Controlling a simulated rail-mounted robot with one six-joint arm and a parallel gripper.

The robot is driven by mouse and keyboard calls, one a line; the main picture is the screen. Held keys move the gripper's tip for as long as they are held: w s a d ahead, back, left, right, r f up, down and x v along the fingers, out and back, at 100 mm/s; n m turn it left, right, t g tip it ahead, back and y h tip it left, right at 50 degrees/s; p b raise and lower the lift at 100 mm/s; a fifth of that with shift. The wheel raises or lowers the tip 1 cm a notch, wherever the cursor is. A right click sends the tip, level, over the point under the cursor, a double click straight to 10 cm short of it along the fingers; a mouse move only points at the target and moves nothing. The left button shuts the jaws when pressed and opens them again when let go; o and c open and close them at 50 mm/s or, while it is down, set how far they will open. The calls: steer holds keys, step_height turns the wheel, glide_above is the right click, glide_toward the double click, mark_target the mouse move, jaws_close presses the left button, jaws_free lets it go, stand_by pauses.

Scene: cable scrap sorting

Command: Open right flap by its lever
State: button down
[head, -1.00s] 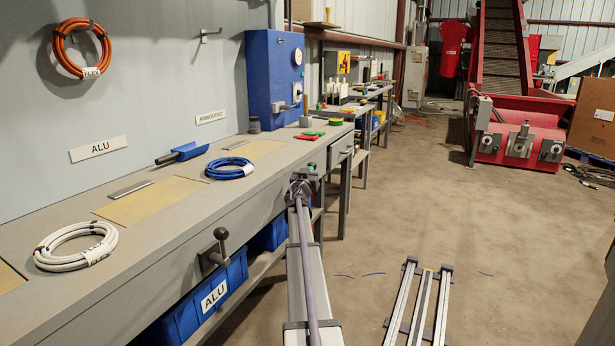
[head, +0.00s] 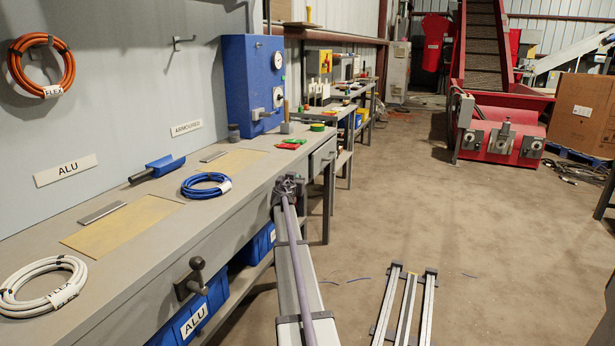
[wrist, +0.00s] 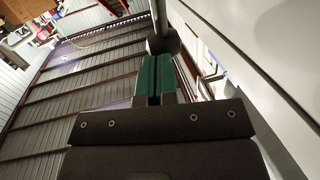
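My gripper (head: 286,188) is at the front of the grey bench, near its right part, at the far end of my outstretched arm. In the wrist view its green fingertips (wrist: 155,79) are together with only a thin dark line between them. A dark round knob on a metal rod (wrist: 163,44) is right at the tips; whether they touch is unclear. A ball-topped lever (head: 195,270) stands on the bench front, left of my gripper. Yellow panels lie flat in the bench top, one nearer (head: 120,224) and one farther right (head: 230,162).
A white cable coil (head: 42,285), a blue coil (head: 205,185) and a blue scoop (head: 160,167) lie on the bench. A blue box with a gauge (head: 252,85) stands at its far end. Blue bins (head: 195,318) sit below. The floor to the right is mostly open.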

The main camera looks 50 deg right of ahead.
steer(key=shift+s+f+b+x, duration=0.1)
steer(key=shift+f+b+x, duration=0.1)
steer(key=shift+x, duration=0.65)
steer(key=shift+s+f+b+x, duration=0.15)
steer(key=shift+b+x, duration=0.1)
steer(key=shift+x, duration=0.55)
steer(key=shift+f+b+x, duration=0.2)
steer(key=shift+x, duration=0.65)
steer(key=shift+d, duration=0.4)
steer(key=shift+r, duration=0.1)
steer(key=shift+s+a+r+p, duration=0.2)
steer(key=shift+r+p, duration=0.25)
steer(key=shift+p, duration=0.1)
steer(key=s+a+r+p, duration=0.4)
steer(key=a+r+p, duration=0.4)
steer(key=r+p, duration=0.1)
steer(key=shift+s+r+p, duration=0.3)
steer(key=shift+s, duration=0.05)
